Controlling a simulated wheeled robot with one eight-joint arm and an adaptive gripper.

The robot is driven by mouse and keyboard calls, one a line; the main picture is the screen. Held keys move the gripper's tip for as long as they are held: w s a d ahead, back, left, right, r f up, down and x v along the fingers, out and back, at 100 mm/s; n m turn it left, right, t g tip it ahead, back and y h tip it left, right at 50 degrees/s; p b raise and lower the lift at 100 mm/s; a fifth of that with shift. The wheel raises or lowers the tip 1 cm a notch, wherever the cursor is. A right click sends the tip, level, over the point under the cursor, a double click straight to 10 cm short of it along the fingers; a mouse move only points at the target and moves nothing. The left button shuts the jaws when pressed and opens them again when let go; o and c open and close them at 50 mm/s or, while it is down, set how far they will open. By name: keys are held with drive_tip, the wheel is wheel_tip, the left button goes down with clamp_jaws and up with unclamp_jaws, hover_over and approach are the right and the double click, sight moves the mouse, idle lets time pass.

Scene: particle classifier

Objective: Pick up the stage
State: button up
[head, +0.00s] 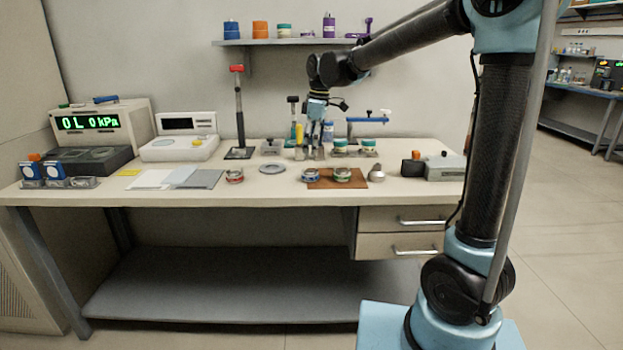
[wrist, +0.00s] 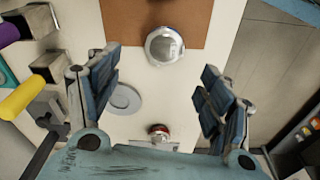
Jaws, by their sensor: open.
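Several short metal ring-shaped pieces stand on the bench; I cannot tell for sure which one is the stage. One with a blue band (head: 310,175) is at the left edge of the brown mat; a metal ring (wrist: 165,46), apparently the same one, shows in the wrist view beyond the fingertips. Another ring (head: 342,175) stands on the mat. A red-banded ring (head: 234,176) is further left; it also shows low in the wrist view (wrist: 158,130). My gripper (head: 311,154) is open and empty above the bench, pointing down; its spread fingers (wrist: 160,76) frame bare bench.
The brown mat (head: 327,184) lies near the front edge. A flat grey disc (head: 272,168) lies left of it. A yellow cylinder (head: 299,133) stands close behind my gripper. Teal-banded pieces (head: 368,147) and a metal knob (head: 376,173) are to the right. Grey sheets (head: 200,179) lie at left.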

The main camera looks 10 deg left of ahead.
sight(311, 172)
drive_tip(key=f, duration=0.3)
drive_tip(key=shift+a+f, duration=0.2)
drive_tip(key=shift+f, duration=0.15)
drive_tip(key=shift+s+a+f, duration=0.1)
drive_tip(key=shift+s+f, duration=0.05)
drive_tip(key=shift+f, duration=1.35)
drive_tip(key=shift+s+f, duration=0.1)
drive_tip(key=shift+f, duration=1.35)
drive_tip(key=shift+c, duration=0.3)
drive_tip(key=c, duration=1.2)
